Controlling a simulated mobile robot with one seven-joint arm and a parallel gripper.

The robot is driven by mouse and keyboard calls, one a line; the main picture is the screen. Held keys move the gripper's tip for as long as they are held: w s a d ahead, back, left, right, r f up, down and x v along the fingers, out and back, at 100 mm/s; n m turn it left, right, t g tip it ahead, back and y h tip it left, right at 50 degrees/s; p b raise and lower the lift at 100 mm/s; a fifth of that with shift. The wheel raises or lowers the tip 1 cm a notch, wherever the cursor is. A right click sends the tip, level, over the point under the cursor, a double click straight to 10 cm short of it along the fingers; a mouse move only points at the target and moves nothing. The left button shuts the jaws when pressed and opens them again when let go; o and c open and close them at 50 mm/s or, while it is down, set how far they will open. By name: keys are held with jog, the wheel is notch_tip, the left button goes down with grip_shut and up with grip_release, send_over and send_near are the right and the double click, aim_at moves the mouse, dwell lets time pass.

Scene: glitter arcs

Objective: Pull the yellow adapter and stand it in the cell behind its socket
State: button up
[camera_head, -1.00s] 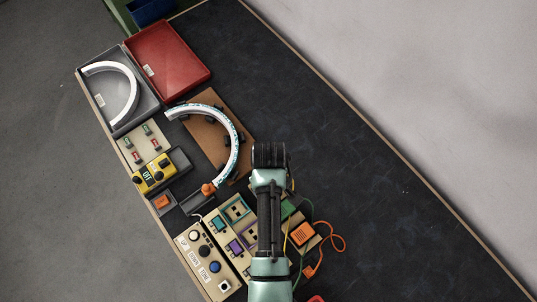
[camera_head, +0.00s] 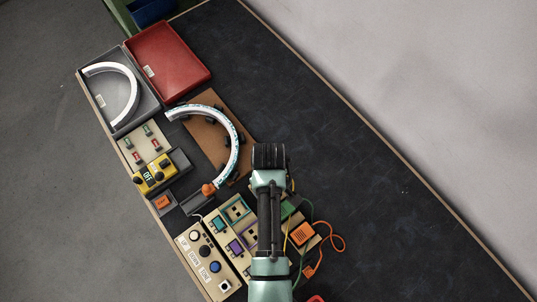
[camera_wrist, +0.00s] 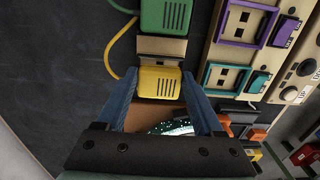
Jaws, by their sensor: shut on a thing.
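The yellow adapter (camera_wrist: 160,82) shows in the wrist view, with dark slots on its face and a yellow cord running off to the left. My gripper (camera_wrist: 160,98) has its two blue fingers on either side of it and is shut on it. A beige block face (camera_wrist: 160,47) shows just beyond the adapter; I cannot tell whether the adapter is still seated. The yellow socket and its cell cannot be made out. In the head view my arm covers the gripper and the adapter.
A green adapter (camera_wrist: 165,15) is beyond the yellow one. An orange adapter (camera_head: 303,234) with a looped cord lies right of my arm. The dark table (camera_head: 370,190) is clear further right.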

jog(key=shift+f+b, duration=0.3)
jog(key=shift+f, duration=0.5)
dwell(0.4)
jog(key=o, duration=1.4)
jog(key=shift+r+p, duration=3.5)
jog(key=shift+p, duration=0.2)
